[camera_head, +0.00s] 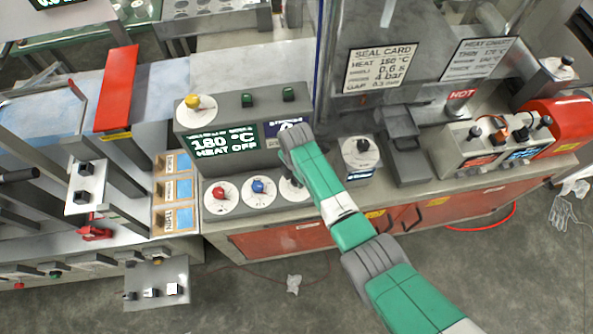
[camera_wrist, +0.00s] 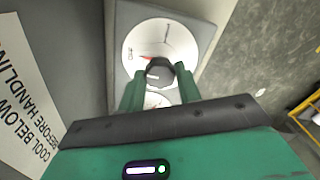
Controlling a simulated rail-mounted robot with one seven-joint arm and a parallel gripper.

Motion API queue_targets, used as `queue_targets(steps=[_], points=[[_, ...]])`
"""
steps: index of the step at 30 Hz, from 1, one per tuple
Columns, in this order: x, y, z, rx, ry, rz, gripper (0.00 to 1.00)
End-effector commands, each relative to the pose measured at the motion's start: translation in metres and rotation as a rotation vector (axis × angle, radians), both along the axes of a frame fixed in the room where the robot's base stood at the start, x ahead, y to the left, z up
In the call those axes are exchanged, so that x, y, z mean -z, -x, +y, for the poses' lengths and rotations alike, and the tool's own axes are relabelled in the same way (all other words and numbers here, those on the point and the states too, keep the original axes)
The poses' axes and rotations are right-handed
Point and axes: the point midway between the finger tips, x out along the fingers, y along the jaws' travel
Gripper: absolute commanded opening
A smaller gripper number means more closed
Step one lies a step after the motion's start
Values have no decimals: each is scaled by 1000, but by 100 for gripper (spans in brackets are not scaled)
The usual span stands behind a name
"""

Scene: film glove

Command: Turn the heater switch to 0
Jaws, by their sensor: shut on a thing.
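In the wrist view, my gripper (camera_wrist: 160,82) has its two green fingers on either side of a dark knob (camera_wrist: 160,70) and is shut on it. The knob sits on a round white dial (camera_wrist: 178,38) with a small red mark; the dial's lower part is partly covered by the fingers. In the head view, my green arm reaches the right end of the grey control box (camera_head: 225,155); its fingertips are hidden there. The box's display (camera_head: 226,143) reads 180 °C and HEAT OFF.
Red (camera_head: 219,192) and blue (camera_head: 258,186) knobs sit on the box front, beside a partly covered dial. A yellow knob (camera_head: 193,101) and two green buttons sit on top. A separate black-knob unit (camera_head: 360,150) stands close to the right of my arm.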

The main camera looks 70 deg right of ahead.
Motion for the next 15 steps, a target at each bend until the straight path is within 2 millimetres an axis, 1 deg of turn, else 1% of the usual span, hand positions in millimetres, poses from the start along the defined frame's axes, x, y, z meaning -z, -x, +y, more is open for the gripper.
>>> queue_targets(steps=[6,7,10,15], points=[[-2,-1,0,-2,1,-1,11],[-2,-1,0,-2,1,-1,36],[-2,-1,0,-2,1,-1,55],[-1,0,0,-1,0,0,55]])
